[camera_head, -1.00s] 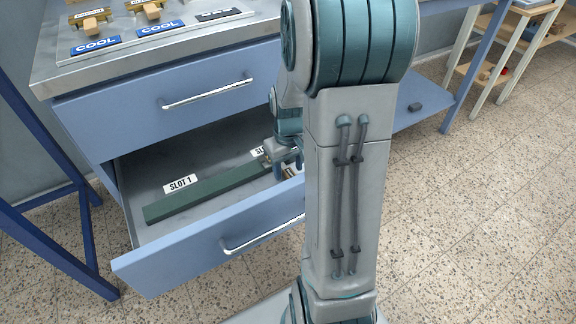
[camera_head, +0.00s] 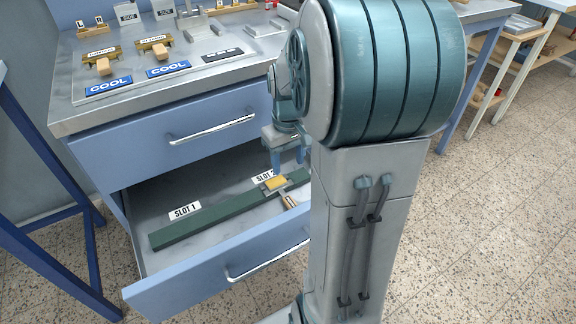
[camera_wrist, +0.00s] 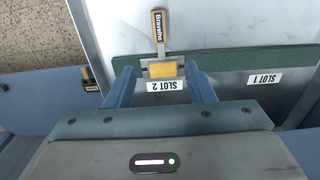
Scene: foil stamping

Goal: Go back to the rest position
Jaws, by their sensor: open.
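My gripper (camera_head: 288,158) is above the open lower drawer (camera_head: 190,275), its two blue fingers apart and empty. It also shows in the wrist view (camera_wrist: 165,82), with the fingers open on either side of a stamp tool (camera_wrist: 162,68). That tool has a yellow block and a wooden handle with a label reading "Bravelho". In the head view the tool (camera_head: 276,184) lies on the green strip (camera_head: 205,229) at the SLOT 2 label (camera_head: 264,175), just below the fingertips. The SLOT 1 label (camera_head: 185,211) has no tool beside it.
The upper drawer (camera_head: 165,150) is shut. A blue table frame (camera_head: 50,245) stands at left. Open speckled floor (camera_head: 480,230) lies at right.

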